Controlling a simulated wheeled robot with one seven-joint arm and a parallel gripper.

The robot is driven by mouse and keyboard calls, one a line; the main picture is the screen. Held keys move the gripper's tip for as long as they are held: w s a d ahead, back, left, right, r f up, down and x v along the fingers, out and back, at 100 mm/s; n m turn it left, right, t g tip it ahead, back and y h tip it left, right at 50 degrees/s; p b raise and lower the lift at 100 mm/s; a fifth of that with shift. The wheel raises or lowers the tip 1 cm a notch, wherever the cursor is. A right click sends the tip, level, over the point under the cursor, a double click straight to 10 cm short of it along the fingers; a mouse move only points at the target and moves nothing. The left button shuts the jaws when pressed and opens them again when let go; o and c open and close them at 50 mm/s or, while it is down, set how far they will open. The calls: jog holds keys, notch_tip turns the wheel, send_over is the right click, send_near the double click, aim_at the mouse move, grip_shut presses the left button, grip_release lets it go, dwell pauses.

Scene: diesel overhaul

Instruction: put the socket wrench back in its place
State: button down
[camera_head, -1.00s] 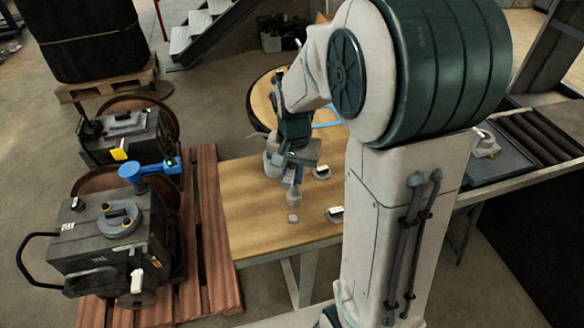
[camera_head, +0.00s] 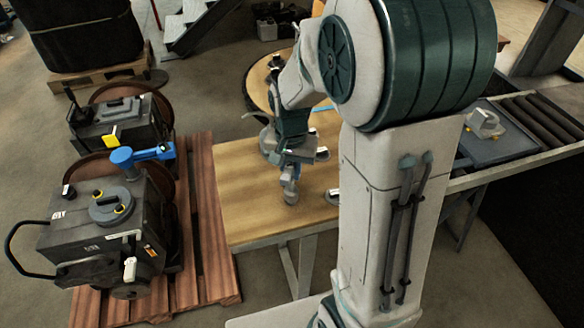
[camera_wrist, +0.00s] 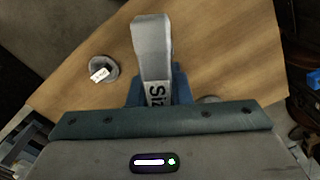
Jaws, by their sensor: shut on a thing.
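My gripper (camera_head: 289,180) is low over the wooden table, near its middle. Its blue fingers (camera_wrist: 134,92) are shut on a grey, elongated piece with dark lettering "Siz", which looks like the socket wrench (camera_wrist: 152,45). In the wrist view it sticks up between the fingers, and its lower end is hidden by the gripper. In the head view a grey end (camera_head: 291,197) shows under the gripper, close to the tabletop. I cannot tell whether it touches the table. The wrench's place is not clearly recognisable.
The wooden table (camera_head: 245,190) has bare room left of my gripper. A round grey piece with a white label (camera_wrist: 103,70) lies on it. A blue tool (camera_head: 146,155) rests on dark machines on the pallet (camera_head: 218,245) at left. A tray (camera_head: 510,145) with a light part stands right.

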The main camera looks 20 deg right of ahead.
jog(key=shift+f, duration=0.1)
dwell(0.3)
jog(key=shift+f+b, duration=0.95)
jog(key=shift+f, duration=0.15)
jog(key=c, duration=0.7)
grip_release()
jog(key=shift+r, duration=0.1)
jog(key=shift+r+p, duration=3.4)
jog(key=shift+r, duration=1.05)
